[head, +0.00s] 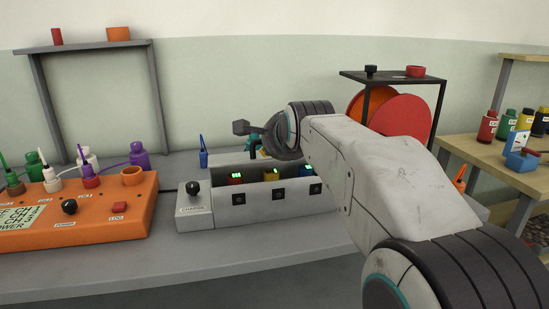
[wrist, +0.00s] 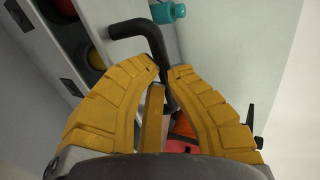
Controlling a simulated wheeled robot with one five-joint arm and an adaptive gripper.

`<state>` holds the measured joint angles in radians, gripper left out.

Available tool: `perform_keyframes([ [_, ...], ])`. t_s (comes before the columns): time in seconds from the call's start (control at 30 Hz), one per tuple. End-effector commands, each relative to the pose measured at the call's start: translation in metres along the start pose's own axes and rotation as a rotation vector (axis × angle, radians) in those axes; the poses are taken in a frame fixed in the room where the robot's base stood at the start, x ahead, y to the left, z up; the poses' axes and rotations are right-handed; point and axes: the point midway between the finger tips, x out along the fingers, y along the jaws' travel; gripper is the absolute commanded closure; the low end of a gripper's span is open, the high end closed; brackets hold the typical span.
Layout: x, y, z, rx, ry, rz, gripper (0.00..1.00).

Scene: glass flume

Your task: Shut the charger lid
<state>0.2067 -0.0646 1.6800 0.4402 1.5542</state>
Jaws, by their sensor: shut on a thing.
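The charger (head: 278,203) is a pale grey box on the bench. Its top is open, with a red (head: 236,178), a yellow (head: 270,175) and a blue cell inside and small green lights lit.
An orange panel (head: 110,225) with several bottles stands left of the charger. A black knob (head: 192,188) is on the charger's left end. A teal bottle (wrist: 168,12) is close to the bar. A black stand (head: 440,105) with red discs rises behind my arm.

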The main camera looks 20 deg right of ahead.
Motion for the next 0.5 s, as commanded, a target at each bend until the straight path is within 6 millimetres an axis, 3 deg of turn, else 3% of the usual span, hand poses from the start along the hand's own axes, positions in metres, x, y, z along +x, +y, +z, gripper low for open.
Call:
perform_keyframes([
  [0.03,0.007,0.016,0.001,0.000,-0.001,-0.014,1.00],
  [0.5,0.009,0.037,0.002,0.000,0.001,-0.161,1.00],
])
